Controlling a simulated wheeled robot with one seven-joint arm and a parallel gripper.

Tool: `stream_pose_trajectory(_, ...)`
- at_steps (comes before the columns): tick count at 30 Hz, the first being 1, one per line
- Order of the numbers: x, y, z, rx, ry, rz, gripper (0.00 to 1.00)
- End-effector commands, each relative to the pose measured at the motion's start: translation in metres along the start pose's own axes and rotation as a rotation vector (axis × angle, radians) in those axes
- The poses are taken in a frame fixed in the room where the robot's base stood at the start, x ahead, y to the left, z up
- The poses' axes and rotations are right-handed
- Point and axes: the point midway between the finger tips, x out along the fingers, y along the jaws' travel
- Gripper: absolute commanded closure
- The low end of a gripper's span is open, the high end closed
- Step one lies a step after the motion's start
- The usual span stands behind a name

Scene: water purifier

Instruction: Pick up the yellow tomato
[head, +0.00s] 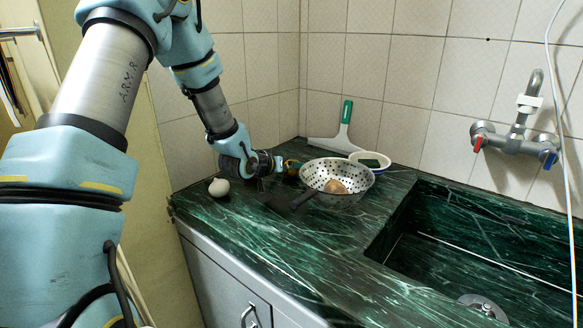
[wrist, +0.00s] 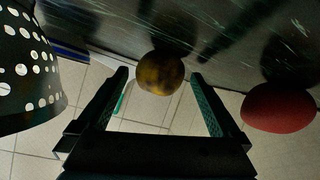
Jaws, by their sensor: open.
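The yellow tomato (wrist: 160,73) is a round, mottled yellow-brown ball on the dark counter in the wrist view. It appears between and slightly beyond the tips of my open gripper (wrist: 160,76), with a visible gap on each side. My wrist hides part of that area. The jaws hold nothing.
A metal colander (head: 352,198) with a brownish round item (head: 335,186) stands close right. A white bulb (head: 219,187) lies left. A red round item (wrist: 280,108) is near in the wrist view.

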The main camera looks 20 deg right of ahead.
Motion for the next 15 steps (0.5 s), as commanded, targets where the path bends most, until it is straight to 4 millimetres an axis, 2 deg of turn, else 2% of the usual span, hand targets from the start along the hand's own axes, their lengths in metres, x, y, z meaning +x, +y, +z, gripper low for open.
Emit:
stream_pose_trajectory(7, 0.0024, -0.0004, -0.0001, 0.0, 0.001, -0.001, 0.0)
stream_pose_trajectory(15, 0.0021, -0.0004, -0.0001, 0.0, 0.001, -0.001, 0.29)
